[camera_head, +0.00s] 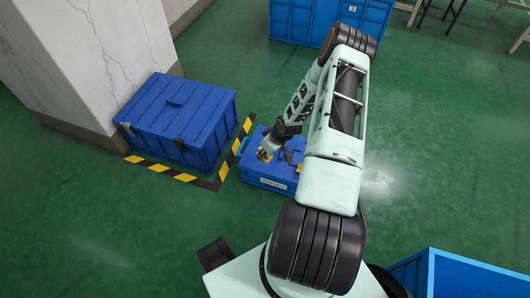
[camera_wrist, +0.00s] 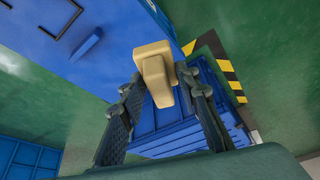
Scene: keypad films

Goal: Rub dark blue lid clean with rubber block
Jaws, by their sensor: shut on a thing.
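A low blue case with a flat blue lid (camera_head: 256,170) stands on the floor in the middle of the head view, with a white label on its front. Its blue top seems to fill the upper left of the wrist view (camera_wrist: 125,22). My gripper (camera_head: 266,152) is over the lid's left part, pointing down. In the wrist view my gripper (camera_wrist: 157,82) is shut on a tan rubber block (camera_wrist: 153,60), whose wide end sticks out past the fingertips. The block's end is at or close to the lid; I cannot tell whether it touches. My arm hides the lid's right side.
A larger dark blue lidded crate (camera_head: 180,108) stands left, bordered by yellow-black floor tape (camera_head: 172,173). A pale pillar (camera_head: 100,55) rises behind it. Another blue container (camera_head: 300,18) is at the back, and an open blue bin (camera_head: 470,275) at lower right. Green floor around is clear.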

